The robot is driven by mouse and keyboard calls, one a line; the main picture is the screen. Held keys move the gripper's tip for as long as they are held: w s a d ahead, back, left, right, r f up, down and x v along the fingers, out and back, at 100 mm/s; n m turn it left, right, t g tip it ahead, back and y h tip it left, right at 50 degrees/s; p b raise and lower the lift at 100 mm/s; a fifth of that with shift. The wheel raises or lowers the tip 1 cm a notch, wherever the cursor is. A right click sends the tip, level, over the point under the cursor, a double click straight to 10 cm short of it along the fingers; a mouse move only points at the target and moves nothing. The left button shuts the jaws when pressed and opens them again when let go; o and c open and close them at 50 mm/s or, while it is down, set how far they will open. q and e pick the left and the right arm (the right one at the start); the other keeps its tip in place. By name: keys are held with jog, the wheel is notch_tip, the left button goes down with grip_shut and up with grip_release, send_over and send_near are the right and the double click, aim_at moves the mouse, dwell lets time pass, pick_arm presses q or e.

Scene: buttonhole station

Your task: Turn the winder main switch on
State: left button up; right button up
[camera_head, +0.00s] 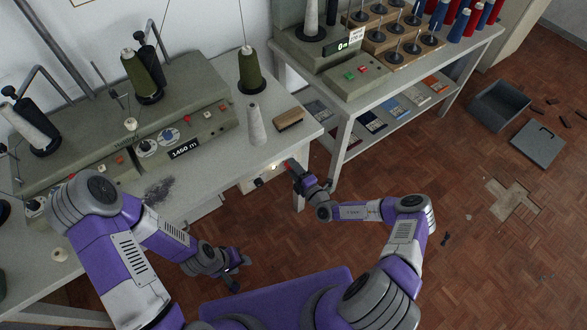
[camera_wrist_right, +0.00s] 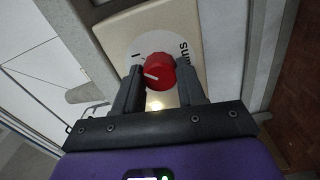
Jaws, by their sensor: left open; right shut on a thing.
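A red rotary knob (camera_wrist_right: 158,72) sits on a round white dial plate (camera_wrist_right: 140,42) on a cream box (camera_wrist_right: 118,28) in the right wrist view. My right gripper (camera_wrist_right: 159,82) is shut on the knob, one finger on each side. The knob's white pointer line points left, below an "I" mark; other lettering on the right is partly hidden. In the head view my right gripper (camera_head: 293,170) is by the table's front right leg, near the cream box (camera_head: 255,183). My left gripper (camera_head: 236,274) is open and empty in front of the table.
A winding machine (camera_head: 128,125) with thread cones and a "1450 m" display stands on the left table (camera_head: 215,165). A second unit (camera_head: 350,75) reading "0 m" stands on the right shelf table.

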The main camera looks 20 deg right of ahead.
jog(key=shift+m, duration=0.3)
jog(key=o, duration=1.1)
jog(key=shift+c, duration=0.2)
jog(key=p+v, duration=0.1)
jog(key=v, duration=0.6)
jog(key=shift+s, duration=0.25)
jog(key=shift+d, duration=0.1)
